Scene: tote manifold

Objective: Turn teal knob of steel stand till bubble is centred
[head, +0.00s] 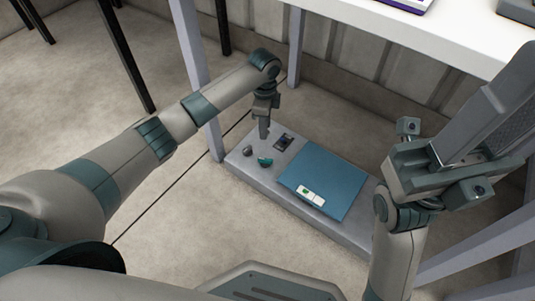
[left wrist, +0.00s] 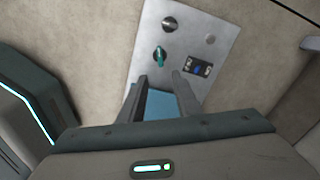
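The steel stand (head: 232,158) is a low grey slab on the floor; its panel (left wrist: 146,38) fills the upper middle of the left wrist view. The teal knob (head: 265,161) sits near the slab's left end and shows as a narrow teal grip (left wrist: 159,54). A small dark level block (head: 283,142) is beside it, with a blue middle (left wrist: 198,67); its bubble is too small to make out. My left gripper (head: 264,134) points down above the panel. Its fingers (left wrist: 159,78) are apart and empty, short of the knob. My right gripper (head: 440,165) is raised at the right, fingers unclear.
A dark knob (head: 247,150) sits beside the teal one.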

